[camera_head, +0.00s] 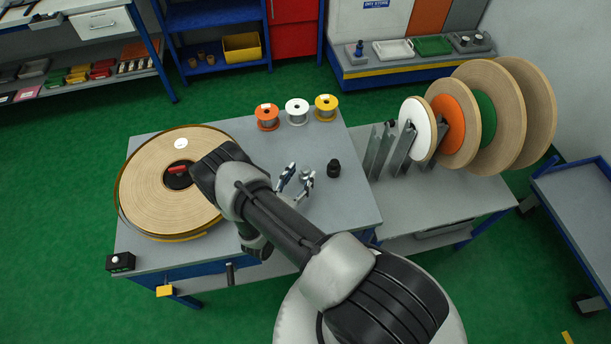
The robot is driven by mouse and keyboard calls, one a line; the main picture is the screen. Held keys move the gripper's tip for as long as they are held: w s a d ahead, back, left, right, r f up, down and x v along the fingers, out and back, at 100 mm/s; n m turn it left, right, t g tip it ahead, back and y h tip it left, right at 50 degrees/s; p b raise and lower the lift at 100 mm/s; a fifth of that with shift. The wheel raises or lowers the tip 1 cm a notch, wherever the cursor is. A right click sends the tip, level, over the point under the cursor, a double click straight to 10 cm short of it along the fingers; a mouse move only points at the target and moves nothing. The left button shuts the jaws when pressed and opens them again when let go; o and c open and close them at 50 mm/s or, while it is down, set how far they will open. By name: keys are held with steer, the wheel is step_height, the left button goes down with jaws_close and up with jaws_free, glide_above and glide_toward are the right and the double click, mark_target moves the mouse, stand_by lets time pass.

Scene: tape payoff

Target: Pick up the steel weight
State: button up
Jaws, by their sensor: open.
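The weight (333,169) shows as a small dark cylinder with a narrower knob on top. It stands upright on the grey bench top, right of the middle. My gripper (297,179) is over the bench just left of the weight, its two metallic fingers spread apart. It is open with nothing seen between the fingers. A gap shows between the right finger and the weight. The gripper's height above the bench is hard to tell, and my arm hides part of its body.
A large tape reel (150,200) lies at the bench's left, partly behind my arm. Orange (267,118), white (297,112) and yellow (326,108) spools stand along the back edge. Upright discs (533,110) fill a rack on the right bench. Bench top (345,210) in front of the weight is clear.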

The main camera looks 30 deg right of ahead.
mark_target(304, 173)
steer(key=x, duration=0.3)
steer(key=shift+d+f, duration=0.1)
steer(key=shift+d, duration=0.25)
jaws_close()
stand_by(0.4)
